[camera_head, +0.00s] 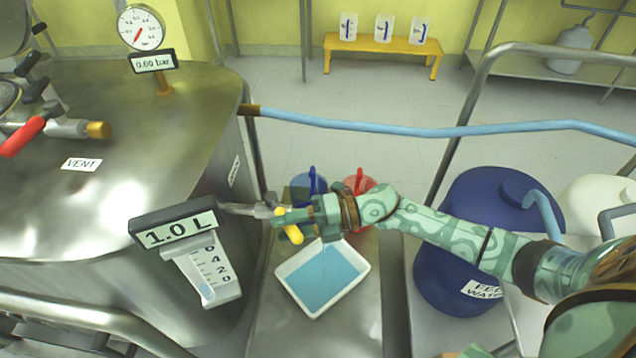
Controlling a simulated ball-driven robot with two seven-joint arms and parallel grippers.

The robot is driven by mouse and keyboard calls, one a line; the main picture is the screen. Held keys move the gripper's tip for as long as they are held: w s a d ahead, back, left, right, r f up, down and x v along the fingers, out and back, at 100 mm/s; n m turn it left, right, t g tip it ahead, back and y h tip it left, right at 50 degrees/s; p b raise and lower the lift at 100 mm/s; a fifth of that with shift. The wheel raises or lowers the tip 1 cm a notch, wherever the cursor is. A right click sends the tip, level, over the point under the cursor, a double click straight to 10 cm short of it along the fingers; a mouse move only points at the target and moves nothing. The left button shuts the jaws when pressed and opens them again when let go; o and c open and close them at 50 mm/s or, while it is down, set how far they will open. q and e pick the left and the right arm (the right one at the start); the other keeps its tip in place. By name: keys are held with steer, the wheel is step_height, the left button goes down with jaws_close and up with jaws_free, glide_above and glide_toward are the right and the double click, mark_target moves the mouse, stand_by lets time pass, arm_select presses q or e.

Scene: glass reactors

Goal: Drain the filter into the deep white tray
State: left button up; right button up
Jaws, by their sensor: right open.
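The deep white tray (284,282) sits on a metal surface below the drain outlet, with light blue liquid in it. A thin stream seems to fall into the tray. The filter (150,105) is the large steel vessel at the left. Its drain pipe (240,209) runs right to a valve with a yellow handle (292,234). My right gripper (288,222) is open at this valve, its fingers close around or beside the handle; contact cannot be told. The display (178,232) reads 1.0 L above a sight gauge (208,278). My left gripper is out of view.
A pressure gauge (140,28) stands on the vessel, with a 0.00 bar display (153,61). Blue (305,186) and red (360,183) containers stand behind the tray. A blue drum (455,215) and metal rails are at the right. A blue hose (400,130) crosses behind.

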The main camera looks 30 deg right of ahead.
steer(key=p+v, duration=0.2)
steer(key=v, duration=1.4)
steer(key=shift+d, duration=0.2)
